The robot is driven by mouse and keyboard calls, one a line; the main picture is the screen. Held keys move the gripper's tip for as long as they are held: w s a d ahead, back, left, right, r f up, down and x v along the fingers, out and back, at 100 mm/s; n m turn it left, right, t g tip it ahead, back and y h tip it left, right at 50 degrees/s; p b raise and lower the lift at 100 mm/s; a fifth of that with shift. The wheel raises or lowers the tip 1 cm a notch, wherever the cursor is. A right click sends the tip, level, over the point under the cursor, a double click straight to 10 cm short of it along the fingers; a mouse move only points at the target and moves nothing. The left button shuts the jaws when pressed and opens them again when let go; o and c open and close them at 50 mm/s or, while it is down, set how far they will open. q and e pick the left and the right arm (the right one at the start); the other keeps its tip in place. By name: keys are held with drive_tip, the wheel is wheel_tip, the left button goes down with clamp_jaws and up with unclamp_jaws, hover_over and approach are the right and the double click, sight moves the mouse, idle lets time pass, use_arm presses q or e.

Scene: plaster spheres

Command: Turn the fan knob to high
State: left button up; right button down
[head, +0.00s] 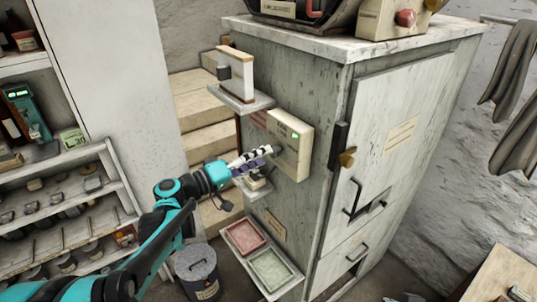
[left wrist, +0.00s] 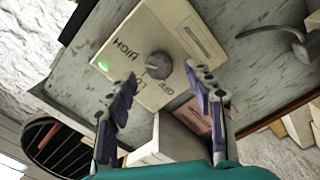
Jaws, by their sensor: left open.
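The fan control is a cream box (head: 293,150) on the side of the grey cabinet, with a lit green lamp (head: 295,135). In the left wrist view the panel (left wrist: 130,37) appears turned over, with the words HIGH and OFF and a partly covered third label. Its round grey knob (left wrist: 158,65) sits beyond and between my fingertips; I cannot read its setting. In the head view the knob cannot be made out. My left gripper (head: 262,156) is open in front of the panel, its fingers (left wrist: 160,75) apart on either side of the knob. My right gripper is not in view.
A small shelf with an upright box (head: 236,75) is above the panel. A tray (head: 262,258) with red and green sections is below. A shelving unit (head: 65,225) stands left, and a lidded bin (head: 197,272) stands on the floor.

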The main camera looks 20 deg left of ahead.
use_arm(q)
drive_tip(key=v, duration=0.8)
drive_tip(key=shift+s, duration=0.15)
drive_tip(key=s+d+f+m+g+y+b, duration=0.1)
drive_tip(key=s+d+f+g+y+b, duration=0.3)
drive_tip(key=f, duration=0.6)
drive_tip(key=s+d+f+g+b, duration=0.2)
drive_tip(key=d+f+b, duration=0.35)
drive_tip(key=f, duration=0.45)
drive_tip(key=s+a+f+m+y+b, duration=0.1)
drive_tip(key=s+f+y+b, duration=0.2)
drive_tip(key=f, duration=0.4)
drive_tip(key=s+a+f+m+g+y+b, duration=0.1)
drive_tip(key=s+f+y+b, duration=0.3)
drive_tip(key=f, duration=0.4)
drive_tip(key=s+m+b, duration=0.1)
drive_tip(key=s, duration=0.1)
drive_tip(key=shift+s+f, duration=0.15)
drive_tip(key=shift+s, duration=0.15)
idle(2.5)
